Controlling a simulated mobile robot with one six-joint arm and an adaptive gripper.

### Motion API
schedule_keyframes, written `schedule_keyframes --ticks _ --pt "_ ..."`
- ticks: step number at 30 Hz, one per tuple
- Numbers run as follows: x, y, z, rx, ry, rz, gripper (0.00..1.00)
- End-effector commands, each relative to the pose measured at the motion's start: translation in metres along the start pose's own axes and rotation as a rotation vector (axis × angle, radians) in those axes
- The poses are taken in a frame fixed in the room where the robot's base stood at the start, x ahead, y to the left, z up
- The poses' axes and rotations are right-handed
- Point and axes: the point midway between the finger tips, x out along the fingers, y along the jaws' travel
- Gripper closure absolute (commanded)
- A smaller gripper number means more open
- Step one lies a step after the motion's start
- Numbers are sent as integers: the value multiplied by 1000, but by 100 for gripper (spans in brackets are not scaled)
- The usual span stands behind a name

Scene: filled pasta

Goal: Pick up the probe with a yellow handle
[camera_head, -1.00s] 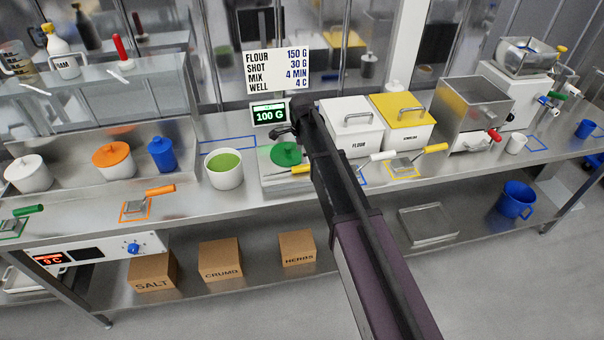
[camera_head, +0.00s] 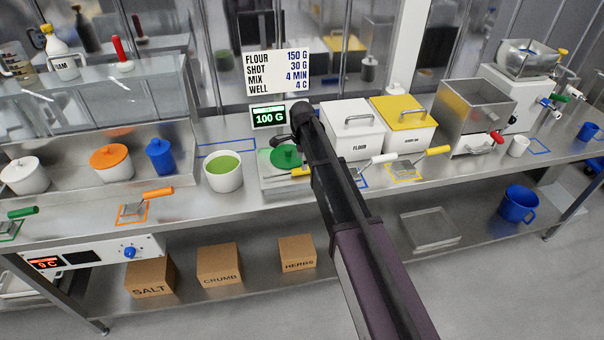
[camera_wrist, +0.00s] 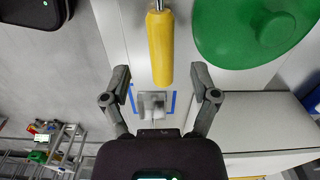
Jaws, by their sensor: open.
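The probe with a yellow handle (camera_wrist: 160,48) is in the upper middle of the wrist view, its thin metal shaft leading off the top edge. In the head view only a short piece of the yellow handle (camera_head: 300,172) shows beside my arm, by the scale. My gripper (camera_wrist: 162,76) is open, with one finger on each side of the handle's near end. The handle is between the fingers in the picture; I cannot tell the depth gap. No finger visibly touches it. My arm hides most of the gripper in the head view.
A green lid (camera_wrist: 245,28) lies close to the right of the handle, and also shows in the head view (camera_head: 284,157). A white-handled scoop (camera_head: 378,160) and a yellow-handled scoop (camera_head: 432,152) lie to the right. A white pot of green filling (camera_head: 223,172) stands left.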

Motion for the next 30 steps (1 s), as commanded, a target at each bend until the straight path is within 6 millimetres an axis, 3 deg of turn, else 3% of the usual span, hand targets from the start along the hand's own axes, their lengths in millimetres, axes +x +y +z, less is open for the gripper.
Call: schedule_keyframes --ticks 15,30 --pt "40 -1 -2 0 0 0 23" --pt "42 -1 -2 1 0 0 23"
